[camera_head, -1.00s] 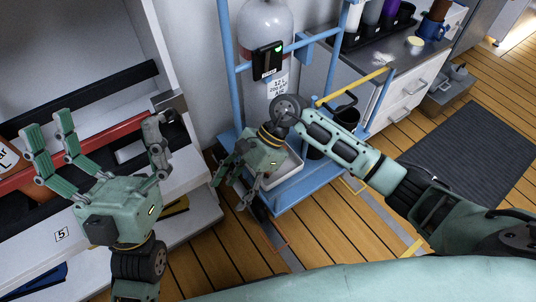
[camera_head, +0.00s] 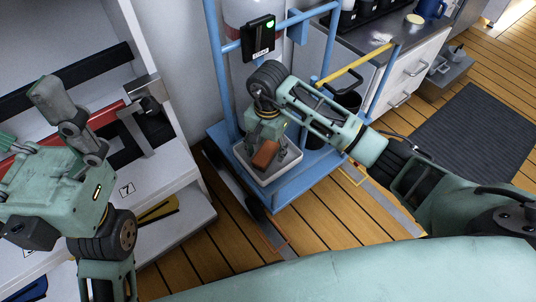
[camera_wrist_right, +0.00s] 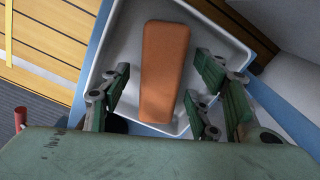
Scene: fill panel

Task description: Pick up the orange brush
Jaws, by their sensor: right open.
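The orange brush (camera_wrist_right: 164,70) lies in a white tray (camera_wrist_right: 98,62) and shows as a plain orange block in the right wrist view. It also shows in the head view (camera_head: 266,154), in the tray (camera_head: 270,180) on the blue cart. My right gripper (camera_wrist_right: 158,100) is open over the tray, its fingers on either side of the brush's near part. In the head view my right gripper (camera_head: 266,132) partly hides the tray. My left gripper (camera_head: 60,125) is at the left, partly cut off by the picture's edge, by the white shelf.
The blue cart (camera_head: 310,180) has upright posts around the tray and carries a gas cylinder behind. A white shelf unit (camera_head: 190,165) stands at the left. A counter with drawers (camera_head: 415,65) is at the back right. Wooden floor and a dark mat (camera_head: 470,125) lie at the right.

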